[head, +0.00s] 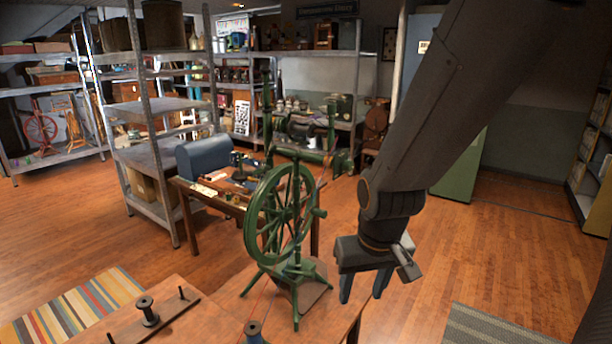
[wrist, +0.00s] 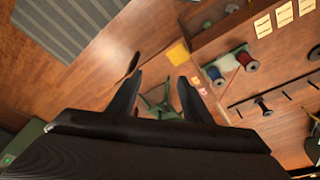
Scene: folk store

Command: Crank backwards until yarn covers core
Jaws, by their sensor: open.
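A green spinning wheel (head: 252,220) with spokes stands upright on a wooden table in the head view. A short green knob (head: 320,212) sticks out at its right side; I cannot tell whether it is the crank. My gripper (head: 363,286) hangs to the right of the wheel, fingers down, open and apart from it. In the wrist view my gripper (wrist: 158,92) has its fingers spread, with a green legged part (wrist: 160,106) seen between and beyond them. A blue spool (wrist: 213,76) and a red spool (wrist: 246,61) stand beside it. Which core takes the yarn is unclear.
A wooden board with a dark spool (head: 148,311) and pegs lies at the front left. A blue spool (head: 254,331) stands at the bottom edge. A cluttered workbench (head: 215,200) is behind the wheel, metal shelves (head: 165,155) behind left. Bare floor (head: 420,245) lies right.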

